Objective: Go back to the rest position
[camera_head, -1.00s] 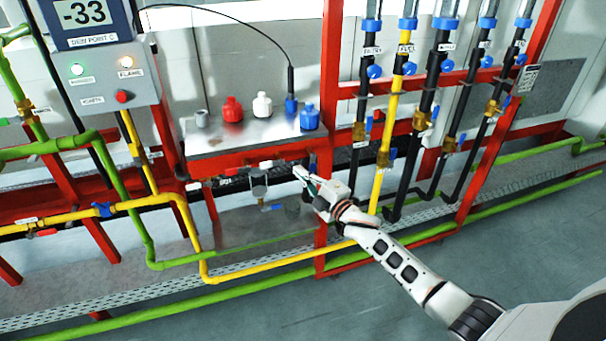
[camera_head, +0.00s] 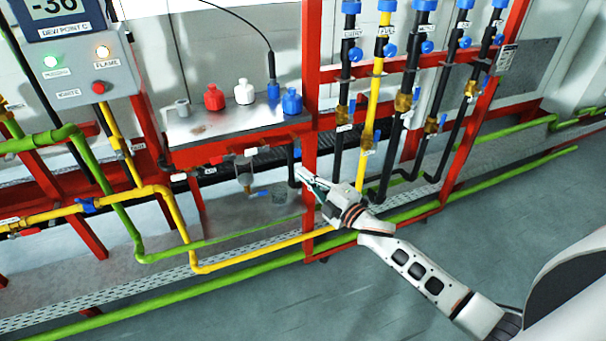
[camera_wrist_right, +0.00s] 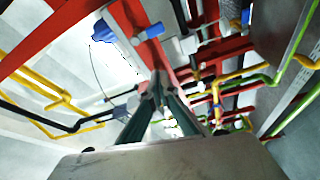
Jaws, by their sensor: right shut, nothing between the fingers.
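My right gripper (camera_head: 305,178) is in front of the red frame post, below and to the right of the metal shelf. It is shut and empty. In the right wrist view, its two dark green fingers (camera_wrist_right: 160,95) meet at their tips, with red beams and pipes beyond them. My right arm comes in from the lower right of the head view. My left gripper does not show in the head view.
A metal shelf (camera_head: 205,130) holds red, white and blue bottles. A control box (camera_head: 75,65) with a display and lit lamps stands at the upper left. Yellow pipes (camera_head: 110,200), green pipes (camera_head: 100,325) and the red post (camera_head: 311,110) are close by. Open floor (camera_head: 420,280) lies at the right.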

